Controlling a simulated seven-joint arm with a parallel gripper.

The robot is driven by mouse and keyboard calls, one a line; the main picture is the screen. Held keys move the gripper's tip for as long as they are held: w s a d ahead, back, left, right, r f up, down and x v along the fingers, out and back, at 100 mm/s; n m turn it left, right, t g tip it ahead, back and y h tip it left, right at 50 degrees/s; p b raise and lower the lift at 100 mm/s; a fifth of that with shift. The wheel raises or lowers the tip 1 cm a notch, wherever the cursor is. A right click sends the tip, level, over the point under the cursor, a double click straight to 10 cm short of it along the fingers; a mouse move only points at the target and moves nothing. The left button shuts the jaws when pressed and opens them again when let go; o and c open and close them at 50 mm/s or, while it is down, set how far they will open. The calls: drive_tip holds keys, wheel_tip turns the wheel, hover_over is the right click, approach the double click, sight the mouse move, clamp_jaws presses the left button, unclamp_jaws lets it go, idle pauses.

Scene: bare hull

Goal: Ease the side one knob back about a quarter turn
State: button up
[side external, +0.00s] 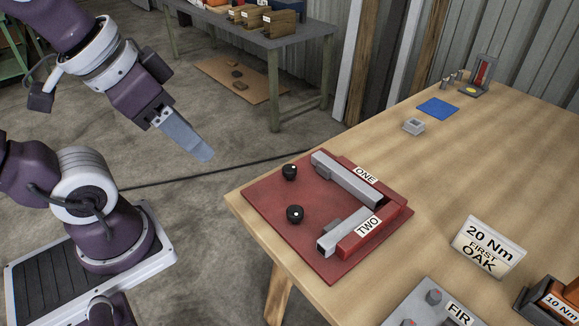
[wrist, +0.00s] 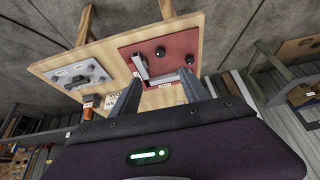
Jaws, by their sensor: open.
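Two round black knobs sit on a red board at the near left corner of the wooden table. The knob in line with the label ONE (side external: 290,172) is the farther one in the side view; it carries a small pale mark. The knob in line with the label TWO (side external: 295,213) is nearer. In the wrist view the knobs show near the top of the red board, ONE's at right (wrist: 189,58) and TWO's at left (wrist: 160,52). My gripper (side external: 208,155) is in the air left of the board, apart from both knobs. Its fingers are spread and empty in the wrist view (wrist: 160,90).
Two grey bar clamps (side external: 345,180) lie on the red board (side external: 265,205), right of the knobs. A "20 Nm FIRST OAK" sign (side external: 488,248) and a grey FIR plate (side external: 440,300) stand nearby. The air between my gripper and the knobs looks clear.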

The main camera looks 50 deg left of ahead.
drive_tip(key=w+a+m+g, duration=0.1)
drive_tip(key=w+m+g, duration=0.15)
drive_tip(key=w, duration=0.45)
drive_tip(key=m+g+y, duration=0.4)
drive_tip(key=m, duration=0.7)
hover_over(290, 168)
drive_tip(key=d, duration=0.4)
wheel_tip(290, 168, down, 20)
drive_tip(key=shift+m+g, duration=0.25)
drive_tip(key=x, duration=0.3)
drive_tip(key=w+x, duration=0.1)
drive_tip(key=x, duration=0.5)
drive_tip(key=shift+w+a+f, duration=0.1)
drive_tip(key=shift+w, duration=0.1)
drive_tip(key=shift+a+f, duration=0.2)
drive_tip(key=shift+f, duration=0.2)
